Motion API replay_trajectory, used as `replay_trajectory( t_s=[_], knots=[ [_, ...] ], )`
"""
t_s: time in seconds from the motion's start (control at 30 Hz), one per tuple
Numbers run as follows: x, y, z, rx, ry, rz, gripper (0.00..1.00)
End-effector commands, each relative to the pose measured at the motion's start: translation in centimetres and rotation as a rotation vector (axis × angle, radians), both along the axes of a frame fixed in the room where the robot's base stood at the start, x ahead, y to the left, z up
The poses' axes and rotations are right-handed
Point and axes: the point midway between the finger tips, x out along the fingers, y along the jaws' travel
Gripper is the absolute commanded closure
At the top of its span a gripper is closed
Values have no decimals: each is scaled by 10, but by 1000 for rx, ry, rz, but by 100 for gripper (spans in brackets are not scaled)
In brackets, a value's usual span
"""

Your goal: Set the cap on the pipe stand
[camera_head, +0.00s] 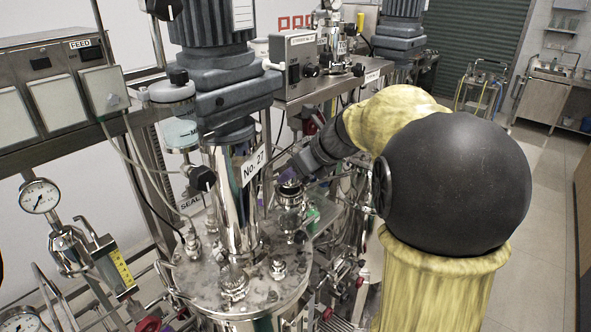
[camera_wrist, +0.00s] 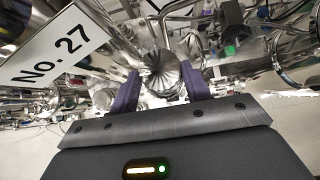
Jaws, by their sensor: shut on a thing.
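My gripper (camera_wrist: 163,84) shows at the bottom of the wrist view, with two purple fingers on either side of a shiny, ribbed metal piece, which looks like the cap (camera_wrist: 168,72). The fingers are shut on it. In the head view my dark wrist reaches down from the right to the lid of the steel vessel, and my gripper (camera_head: 293,181) is small and partly hidden there. A metal fitting (camera_head: 290,215) stands upright on the lid just below it. I cannot tell which fitting is the pipe stand, or whether the cap touches it.
The steel vessel lid (camera_head: 205,272) carries several short fittings and a tall polished column with a "No. 27" label (camera_head: 254,164), close to my gripper. The same label (camera_wrist: 57,52) fills the wrist view's upper left. Pipes and red-handled valves crowd the right. Open floor (camera_head: 545,200) lies farther right.

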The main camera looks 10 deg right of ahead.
Motion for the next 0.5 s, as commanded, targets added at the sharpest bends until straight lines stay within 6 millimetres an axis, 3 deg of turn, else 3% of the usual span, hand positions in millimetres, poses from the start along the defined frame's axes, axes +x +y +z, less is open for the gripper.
replay_trajectory(
  t_s=[0.5],
  knots=[
    [0,0,22,0,0,0,80]
  ],
)
